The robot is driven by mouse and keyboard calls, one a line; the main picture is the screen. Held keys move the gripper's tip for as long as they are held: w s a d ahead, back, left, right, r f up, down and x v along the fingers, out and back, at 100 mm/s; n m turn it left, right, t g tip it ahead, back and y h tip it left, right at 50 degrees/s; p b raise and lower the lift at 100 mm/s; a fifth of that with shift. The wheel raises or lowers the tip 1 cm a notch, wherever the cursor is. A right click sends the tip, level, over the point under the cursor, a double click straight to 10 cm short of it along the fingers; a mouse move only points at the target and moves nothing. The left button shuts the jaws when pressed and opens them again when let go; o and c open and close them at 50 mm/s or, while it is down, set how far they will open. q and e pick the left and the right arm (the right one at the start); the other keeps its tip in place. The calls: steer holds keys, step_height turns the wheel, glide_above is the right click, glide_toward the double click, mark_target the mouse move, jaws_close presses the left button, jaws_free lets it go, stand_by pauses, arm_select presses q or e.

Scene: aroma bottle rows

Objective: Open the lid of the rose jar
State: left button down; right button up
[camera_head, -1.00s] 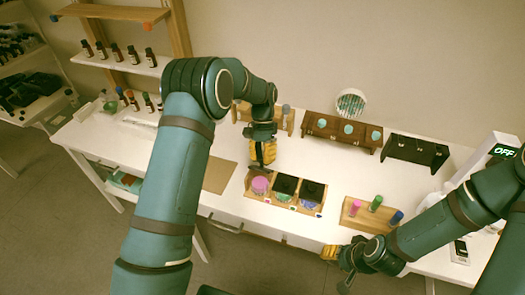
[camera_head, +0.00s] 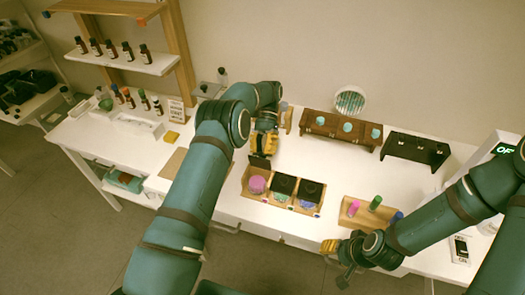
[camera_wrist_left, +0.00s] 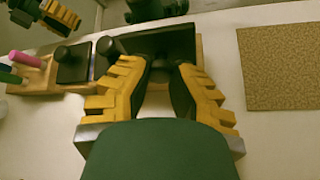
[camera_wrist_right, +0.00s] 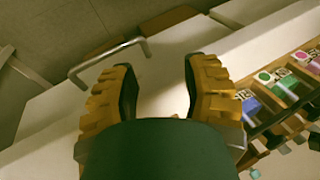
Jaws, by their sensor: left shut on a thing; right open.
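The rose jar (camera_head: 257,184) is the leftmost of three in a wooden tray (camera_head: 283,207), and its pink contents show from above. Its black square lid (camera_head: 259,162) stands raised at the jar's back side. My left gripper (camera_head: 264,150) is shut on this lid; in the left wrist view the fingers (camera_wrist_left: 171,75) close at the dark lid (camera_wrist_left: 182,40). Whether the lid is hinged to the jar is hidden. My right gripper (camera_head: 337,252) is open and empty at the table's front edge; it also shows in the right wrist view (camera_wrist_right: 158,75).
Two neighbouring jars keep their black lids (camera_head: 283,185) on. A wooden rack with pink, green and blue-capped tubes (camera_head: 375,203) stands to the right. A dark wooden stand (camera_head: 341,131) is behind. The white table (camera_head: 300,160) is clear between stand and tray.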

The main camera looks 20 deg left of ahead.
arm_select(q)
steer(key=shift+s+d+f, duration=0.1)
steer(key=shift+f, duration=0.2)
